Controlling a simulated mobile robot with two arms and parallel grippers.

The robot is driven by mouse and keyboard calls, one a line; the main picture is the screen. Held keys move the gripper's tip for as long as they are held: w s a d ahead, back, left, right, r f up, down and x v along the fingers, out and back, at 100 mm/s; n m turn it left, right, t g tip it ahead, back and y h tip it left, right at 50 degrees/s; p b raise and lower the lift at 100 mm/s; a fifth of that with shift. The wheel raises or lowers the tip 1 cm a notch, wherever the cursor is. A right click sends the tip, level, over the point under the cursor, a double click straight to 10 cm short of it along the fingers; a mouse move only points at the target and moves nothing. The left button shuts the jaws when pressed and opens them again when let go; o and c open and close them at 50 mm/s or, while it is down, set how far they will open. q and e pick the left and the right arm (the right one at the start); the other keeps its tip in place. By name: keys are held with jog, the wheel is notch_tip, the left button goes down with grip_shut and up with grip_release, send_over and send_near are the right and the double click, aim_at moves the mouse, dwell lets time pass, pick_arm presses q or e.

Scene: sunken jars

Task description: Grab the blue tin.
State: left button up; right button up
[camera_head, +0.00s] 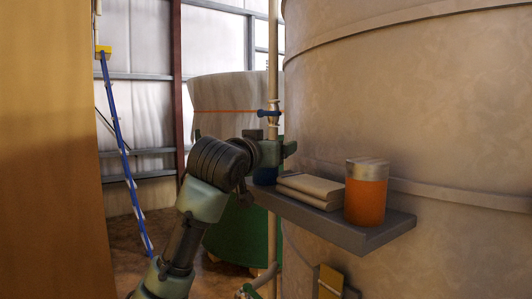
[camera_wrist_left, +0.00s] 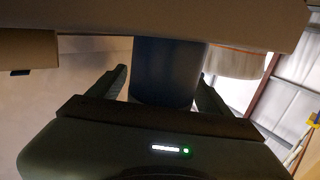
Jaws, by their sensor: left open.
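The blue tin (camera_head: 264,176) stands at the left end of a grey shelf (camera_head: 375,237), mostly hidden behind my left gripper (camera_head: 272,148) in the head view. In the left wrist view, the blue tin (camera_wrist_left: 167,70) is a dark blue cylinder between the two open fingers of my left gripper (camera_wrist_left: 163,74). A finger lies on each side of it, and I cannot tell whether either one touches. My right gripper is not in view.
Beige books (camera_head: 312,188) lie just right of the tin, with an orange jar with a grey lid (camera_head: 366,193) beyond them. A large tank (camera_head: 420,100) rises behind the shelf. A vertical pipe (camera_head: 273,60) runs close by my left gripper.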

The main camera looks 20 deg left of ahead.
pick_arm(q)
jog(key=shift+s+r, duration=0.1)
jog(key=shift+s, duration=0.05)
jog(key=shift+c, duration=0.7)
jog(key=c, duration=1.4)
jog(key=shift+c, duration=0.2)
